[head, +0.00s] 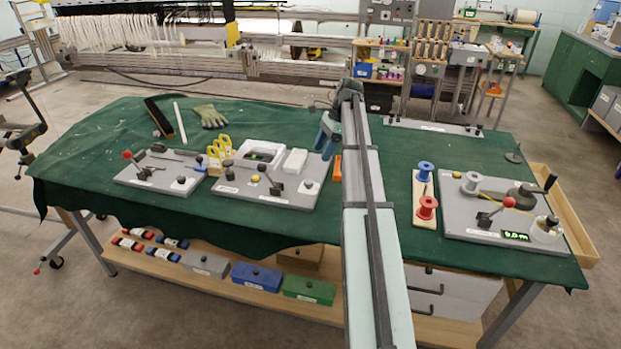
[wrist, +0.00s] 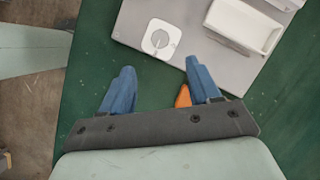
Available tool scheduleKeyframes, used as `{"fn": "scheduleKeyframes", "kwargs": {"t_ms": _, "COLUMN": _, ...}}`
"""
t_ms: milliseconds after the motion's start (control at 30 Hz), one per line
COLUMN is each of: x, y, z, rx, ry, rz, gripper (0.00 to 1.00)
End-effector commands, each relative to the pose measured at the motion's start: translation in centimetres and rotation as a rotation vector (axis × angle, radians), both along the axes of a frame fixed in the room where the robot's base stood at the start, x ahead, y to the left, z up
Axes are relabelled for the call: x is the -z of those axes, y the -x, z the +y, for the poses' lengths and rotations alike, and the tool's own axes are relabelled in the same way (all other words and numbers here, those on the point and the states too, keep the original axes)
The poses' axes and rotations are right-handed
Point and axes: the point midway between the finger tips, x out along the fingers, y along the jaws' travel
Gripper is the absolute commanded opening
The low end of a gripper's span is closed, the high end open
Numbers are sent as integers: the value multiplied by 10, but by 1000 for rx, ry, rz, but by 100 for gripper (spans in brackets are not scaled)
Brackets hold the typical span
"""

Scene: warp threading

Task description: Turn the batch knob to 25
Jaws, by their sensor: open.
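A round grey knob on a white square plate (wrist: 160,39) sits at the near edge of a grey panel (wrist: 132,22) in the wrist view. I cannot read its marks or label, so I cannot tell if it is the batch knob. In the head view it appears as the small dial (head: 309,187) at the right end of the middle panel (head: 240,187). My gripper (wrist: 160,72) is open and empty, its blue fingers apart, with the knob beyond the gap between them. In the head view my gripper (head: 327,138) hangs above the table, right of the middle panel.
An orange object (wrist: 183,97) lies by the right finger. A white open box (wrist: 243,27) is on the panel. The left panel (head: 160,178) has a red-topped lever. Spools (head: 426,207) and another panel stand right. Green cloth (head: 385,165) is clear beside my arm.

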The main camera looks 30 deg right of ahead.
Motion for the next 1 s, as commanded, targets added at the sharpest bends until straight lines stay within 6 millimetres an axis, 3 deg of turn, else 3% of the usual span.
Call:
{"fn": "scheduleKeyframes", "kwargs": {"t_ms": 300, "x": 53, "y": -3, "z": 23, "rx": -1, "ry": 1, "rz": 2, "gripper": 62}}
{"fn": "scheduleKeyframes", "kwargs": {"t_ms": 600, "x": 93, "y": -7, "z": 38, "rx": 1, "ry": 1, "rz": 1, "gripper": 62}}
{"fn": "scheduleKeyframes", "kwargs": {"t_ms": 1000, "x": 109, "y": -9, "z": 45, "rx": 0, "ry": 2, "rz": -1, "gripper": 62}}
